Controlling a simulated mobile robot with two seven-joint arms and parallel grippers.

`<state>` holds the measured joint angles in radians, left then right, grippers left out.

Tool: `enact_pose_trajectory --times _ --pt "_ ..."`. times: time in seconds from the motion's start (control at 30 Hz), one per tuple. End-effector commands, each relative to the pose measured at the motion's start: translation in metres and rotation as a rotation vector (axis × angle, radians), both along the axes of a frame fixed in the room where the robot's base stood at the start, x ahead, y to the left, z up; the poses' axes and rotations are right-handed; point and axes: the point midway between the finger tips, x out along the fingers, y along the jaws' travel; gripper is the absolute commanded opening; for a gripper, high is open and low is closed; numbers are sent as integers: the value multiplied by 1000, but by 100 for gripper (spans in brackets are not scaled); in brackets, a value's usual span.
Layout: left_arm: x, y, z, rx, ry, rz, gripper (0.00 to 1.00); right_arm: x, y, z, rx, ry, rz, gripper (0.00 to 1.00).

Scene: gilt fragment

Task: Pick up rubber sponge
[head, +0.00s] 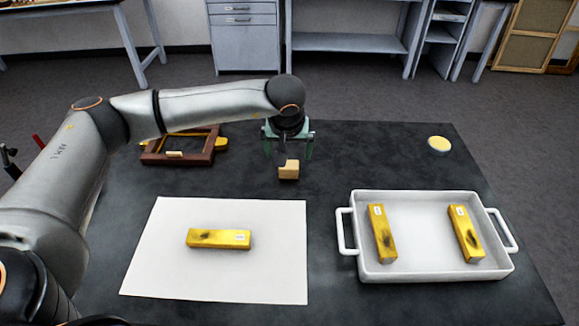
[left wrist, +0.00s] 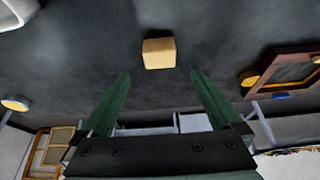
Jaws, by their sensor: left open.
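The rubber sponge (head: 289,170) is a small tan block on the dark table, near the middle. It also shows in the left wrist view (left wrist: 159,53), just past the fingertips and between their lines. My left gripper (head: 287,155) has green fingers and is above and behind the sponge in the head view. Its fingers (left wrist: 158,75) are spread apart with nothing between them. The sponge appears to be apart from both fingers. My right gripper is in neither view.
A white sheet (head: 150,275) with a gilt bar (head: 205,238) lies front left. A white tray (head: 425,275) holds two gilt bars (head: 385,245) (head: 464,228) at right. A wooden frame (head: 150,158) lies back left. A round yellow-topped item (head: 438,143) is back right.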

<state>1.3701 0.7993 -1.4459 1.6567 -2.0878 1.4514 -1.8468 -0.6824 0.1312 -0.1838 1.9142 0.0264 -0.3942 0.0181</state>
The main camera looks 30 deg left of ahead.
Motion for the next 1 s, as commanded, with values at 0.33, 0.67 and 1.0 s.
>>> enact_pose_trajectory --times 0.33,0.67,1.0 --pt "11 6 -32 1 3 0 98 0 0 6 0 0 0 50" --pt "23 11 -64 0 -2 -1 98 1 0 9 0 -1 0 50" --pt "23 11 -64 0 -1 0 80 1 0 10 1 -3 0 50"
